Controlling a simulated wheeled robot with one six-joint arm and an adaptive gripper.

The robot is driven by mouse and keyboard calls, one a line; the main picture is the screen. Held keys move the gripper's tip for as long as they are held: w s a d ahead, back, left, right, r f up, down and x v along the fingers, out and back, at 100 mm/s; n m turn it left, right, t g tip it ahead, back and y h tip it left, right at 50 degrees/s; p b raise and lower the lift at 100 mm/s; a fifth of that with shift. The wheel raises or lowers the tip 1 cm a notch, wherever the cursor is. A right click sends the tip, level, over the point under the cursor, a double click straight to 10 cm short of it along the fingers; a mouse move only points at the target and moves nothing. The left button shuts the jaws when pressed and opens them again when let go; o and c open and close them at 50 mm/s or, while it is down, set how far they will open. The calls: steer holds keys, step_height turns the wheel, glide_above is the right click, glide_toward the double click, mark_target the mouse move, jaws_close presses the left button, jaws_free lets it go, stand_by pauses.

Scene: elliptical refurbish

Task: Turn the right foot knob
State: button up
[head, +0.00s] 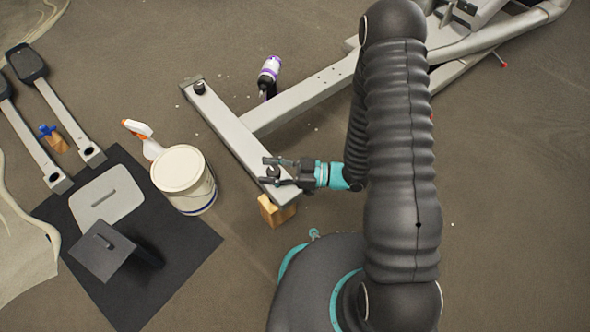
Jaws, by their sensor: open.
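A light grey foot bar (235,138) of the elliptical frame lies diagonally on the floor in the head view. One dark foot knob (199,88) stands on its far left end. At its near right end, a small dark knob (273,172) shows between the fingers of my gripper (266,171). My gripper reaches in from the right over this end. Its two fingers are apart, one on each side of the knob. I cannot tell whether either finger touches it.
A wooden block (276,212) sits under the bar's near end. A black mat (190,243) lies at lower left. Floor at right is clear.

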steer(key=d, duration=1)
steer(key=shift+s+d, duration=0.35)
steer(key=shift+s, duration=0.05)
steer(key=shift+w, duration=0.1)
